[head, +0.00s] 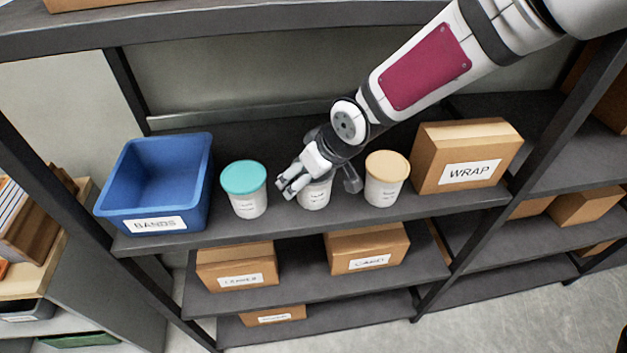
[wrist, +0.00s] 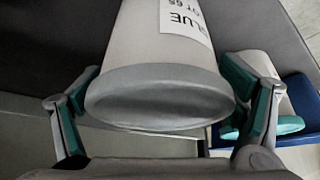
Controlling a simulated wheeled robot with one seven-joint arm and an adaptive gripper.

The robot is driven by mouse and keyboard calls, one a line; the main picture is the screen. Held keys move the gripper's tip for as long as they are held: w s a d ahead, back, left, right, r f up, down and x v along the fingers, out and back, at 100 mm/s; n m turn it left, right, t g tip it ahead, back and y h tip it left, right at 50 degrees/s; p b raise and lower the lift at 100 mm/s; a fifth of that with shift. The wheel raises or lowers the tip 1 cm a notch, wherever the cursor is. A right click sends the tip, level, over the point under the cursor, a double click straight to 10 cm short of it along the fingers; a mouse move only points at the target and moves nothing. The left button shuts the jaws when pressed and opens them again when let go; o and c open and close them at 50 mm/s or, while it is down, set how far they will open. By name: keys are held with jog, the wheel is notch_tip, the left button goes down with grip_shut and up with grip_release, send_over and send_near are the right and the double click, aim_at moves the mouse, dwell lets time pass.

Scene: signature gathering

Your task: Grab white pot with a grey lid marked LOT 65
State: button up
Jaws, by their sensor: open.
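The white pot with a grey lid (wrist: 160,97) fills the middle of the wrist view, its label reading "GLUE" with a partly cut-off "OT 65". In the head view the white pot (head: 314,196) stands on the shelf between two other pots, its top hidden by my gripper. My gripper (head: 318,184) is at this pot, with fingers to either side of it. In the wrist view my gripper (wrist: 160,115) is open, one green-padded finger on each side of the lid. I cannot tell whether either finger touches it.
A teal-lidded pot (head: 245,188) stands close on the left and a tan-lidded pot (head: 386,178) close on the right. A blue bin (head: 195,195) labelled "BANDS" and a "WRAP" box (head: 466,155) flank them on the grey shelf (head: 270,228). Cardboard boxes sit below.

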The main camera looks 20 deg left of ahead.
jog(key=shift+c, duration=0.5)
jog(key=c, duration=1.4)
jog(key=shift+c, duration=0.2)
jog(key=shift+r, duration=0.1)
